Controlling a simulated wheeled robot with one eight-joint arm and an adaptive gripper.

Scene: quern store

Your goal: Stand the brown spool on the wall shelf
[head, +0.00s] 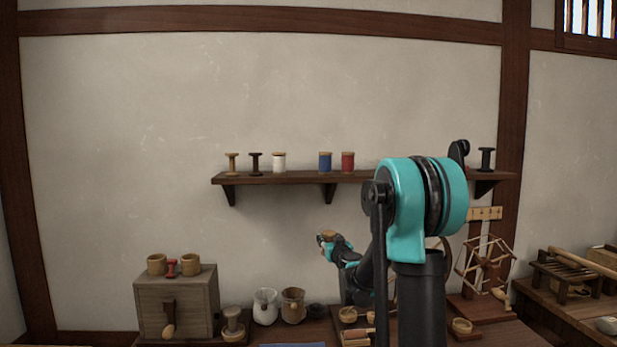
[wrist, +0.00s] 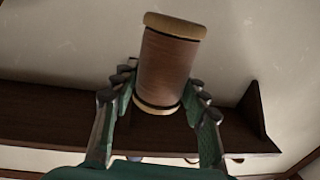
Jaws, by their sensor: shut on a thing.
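My gripper (head: 326,240) is below the wall shelf, in front of the wall, in the head view. It is shut on the brown spool (wrist: 168,65), which has pale wooden end discs and brown thread. In the head view the spool (head: 327,235) is small and partly hidden by the fingers. In the wrist view the spool is slightly tilted between the two fingers, apart from the shelf. The wall shelf (head: 300,178) is dark wood on brackets; in the wrist view its underside (wrist: 50,125) shows behind the fingers. My arm hides part of its right side.
On the shelf stand a bare wooden spool (head: 232,164), a dark spool (head: 255,164), a white spool (head: 279,162), a blue spool (head: 325,161), a red spool (head: 348,161) and a black spool (head: 486,159). Gaps separate white from blue. Below stand a grey box (head: 178,303) and jars (head: 265,306).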

